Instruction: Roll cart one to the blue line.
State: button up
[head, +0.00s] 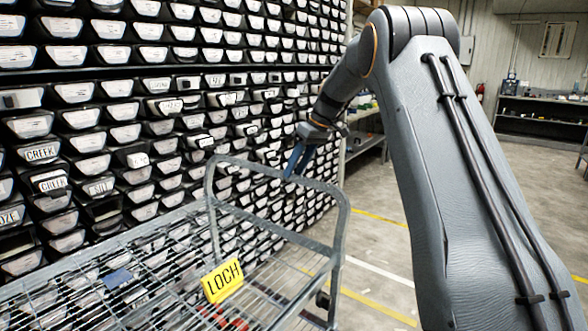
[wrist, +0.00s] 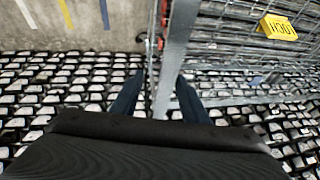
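A grey wire cart (head: 270,174) with a raised tubular handle stands in front of the core racks in the head view. A yellow tag (head: 222,281) reading LOCH hangs on it; no number is readable. My gripper (head: 298,160) is at the handle's top rail. In the wrist view, its two blue fingers (wrist: 157,98) are spread apart, with a grey bar of the cart (wrist: 172,62) between them in the picture. A gap shows beside the bar; whether a finger touches it is unclear. A blue line (wrist: 104,13) lies on the floor at the wrist view's top.
Racks of labelled core liners (head: 90,135) fill the left. A yellow line (head: 380,217) and a white line (head: 378,270) cross the open concrete floor right of the cart. Shelves (head: 540,115) stand at the back right. A small blue item (head: 117,278) shows near the wire deck.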

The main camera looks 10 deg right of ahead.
jog(key=p+v, duration=0.4)
jog(key=v, duration=0.4)
dwell(0.6)
jog(key=shift+s+a, duration=0.1)
dwell(0.4)
